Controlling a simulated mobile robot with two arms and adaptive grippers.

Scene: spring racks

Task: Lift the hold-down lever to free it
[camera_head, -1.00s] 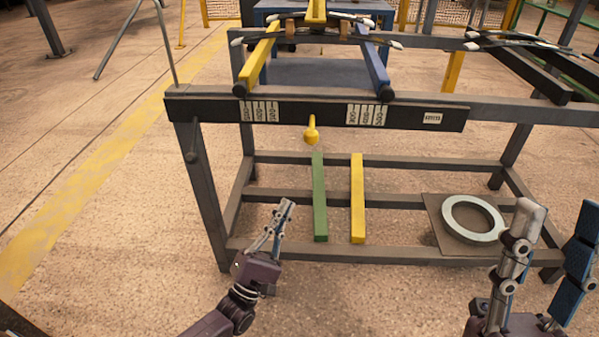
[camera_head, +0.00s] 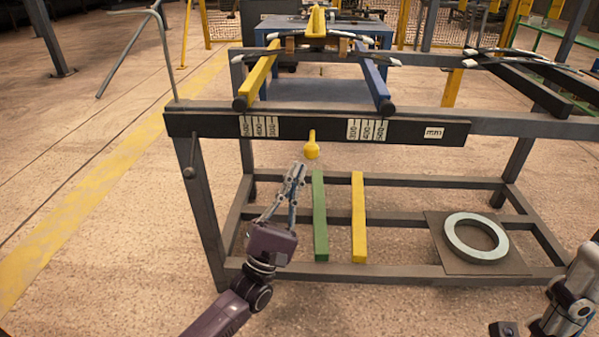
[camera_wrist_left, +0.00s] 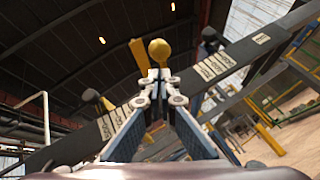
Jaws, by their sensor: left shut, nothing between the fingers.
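A yellow lever with a round knob (camera_head: 311,150) hangs at the front of the rack's dark scale bar (camera_head: 210,126), near its middle. My left gripper (camera_head: 297,168) is shut and empty. Its fingertips point up, just below and left of the knob in the head view. In the left wrist view the yellow knob (camera_wrist_left: 159,49) shows just beyond the closed fingertips (camera_wrist_left: 160,76). I cannot tell whether they touch. Part of my right gripper (camera_head: 560,308) shows at the lower right corner, cut off by the frame.
Leaf springs (camera_head: 318,42) lie on the rack above yellow and blue arms. A green bar (camera_head: 320,215) and a yellow bar (camera_head: 358,215) cross the lower frame. A pale ring (camera_head: 451,236) lies on a plate at the right.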

